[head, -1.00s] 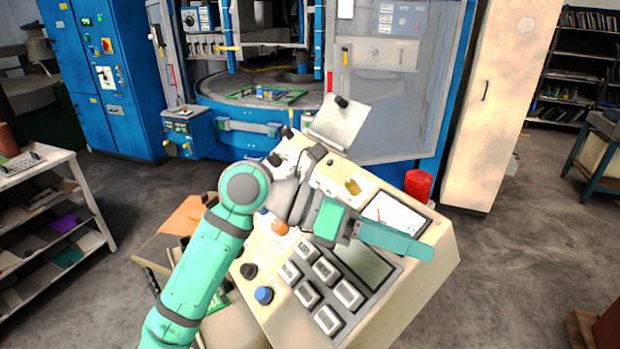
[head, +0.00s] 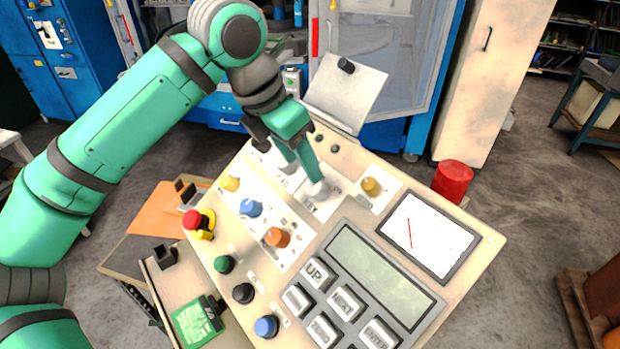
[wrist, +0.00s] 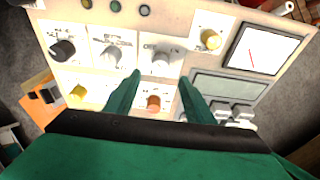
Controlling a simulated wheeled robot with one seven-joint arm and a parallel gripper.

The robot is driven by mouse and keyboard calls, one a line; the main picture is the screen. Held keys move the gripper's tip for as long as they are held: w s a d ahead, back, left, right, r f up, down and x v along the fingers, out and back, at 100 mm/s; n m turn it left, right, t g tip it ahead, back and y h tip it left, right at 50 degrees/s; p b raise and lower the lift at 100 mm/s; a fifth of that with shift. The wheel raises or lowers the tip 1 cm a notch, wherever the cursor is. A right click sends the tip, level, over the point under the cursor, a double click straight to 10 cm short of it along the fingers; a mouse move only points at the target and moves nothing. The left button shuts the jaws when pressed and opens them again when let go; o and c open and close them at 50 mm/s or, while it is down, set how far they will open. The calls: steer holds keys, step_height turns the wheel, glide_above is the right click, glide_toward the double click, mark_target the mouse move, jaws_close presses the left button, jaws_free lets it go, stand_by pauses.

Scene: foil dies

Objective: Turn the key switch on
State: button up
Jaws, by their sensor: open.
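The sloped beige control panel (head: 395,200) carries several knobs and switches. A pale silver switch (wrist: 160,61) on a white plate, likely the key switch, sits in the upper row in the wrist view. It also shows in the head view (head: 322,192), partly hidden by my fingers. My gripper (wrist: 160,77) is open, with one fingertip to each side just in front of this switch. In the head view my gripper (head: 307,172) points down at it. A second silver switch (wrist: 113,55) sits to its left. I cannot tell whether the fingers touch the switch, or how it is turned.
A yellow knob (head: 370,186) is right of the switch and an orange knob (head: 277,237) is below it. A white meter (head: 430,235), a grey screen (head: 378,265) and keys lie to the right. A tilted plate (head: 347,90) stands behind the panel.

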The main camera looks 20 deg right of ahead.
mark_target(313, 186)
steer(key=x, duration=0.8)
steer(key=shift+f, duration=0.25)
steer(key=c, duration=1.1)
